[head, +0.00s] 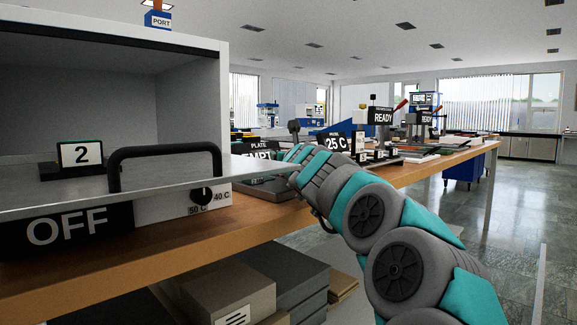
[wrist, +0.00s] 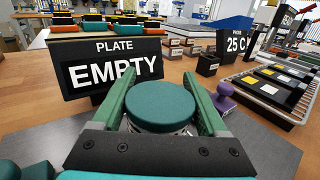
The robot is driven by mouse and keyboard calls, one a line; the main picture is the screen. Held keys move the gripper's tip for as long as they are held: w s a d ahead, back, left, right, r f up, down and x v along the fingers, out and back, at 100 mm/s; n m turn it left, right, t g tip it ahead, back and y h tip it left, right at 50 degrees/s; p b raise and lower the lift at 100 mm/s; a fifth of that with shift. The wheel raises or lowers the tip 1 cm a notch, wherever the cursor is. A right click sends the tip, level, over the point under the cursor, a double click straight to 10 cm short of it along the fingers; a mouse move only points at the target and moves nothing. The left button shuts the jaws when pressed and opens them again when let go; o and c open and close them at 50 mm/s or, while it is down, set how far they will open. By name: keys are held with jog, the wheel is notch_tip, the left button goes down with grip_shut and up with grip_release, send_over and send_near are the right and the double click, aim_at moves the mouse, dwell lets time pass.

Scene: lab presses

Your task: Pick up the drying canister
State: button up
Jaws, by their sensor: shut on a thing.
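The drying canister (wrist: 160,106), a round jar with a dark green lid and a clear body, sits between the two green fingers of my gripper (wrist: 160,84) in the wrist view. The fingers are closed against its sides. It appears upright over a dark grey plate (wrist: 270,150); I cannot tell whether it touches the plate. In the head view my arm reaches to the bench, and the canister is not discernible there.
A black sign reading "PLATE EMPTY" (wrist: 110,66) stands just behind the canister. A purple knobbed object (wrist: 224,96) is close on the right. A "25 C" sign (wrist: 236,43) and a rack (wrist: 275,90) stand beyond. An open chamber marked "OFF" (head: 66,228) fills the head view's left.

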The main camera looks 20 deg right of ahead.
jog(key=c, duration=0.8)
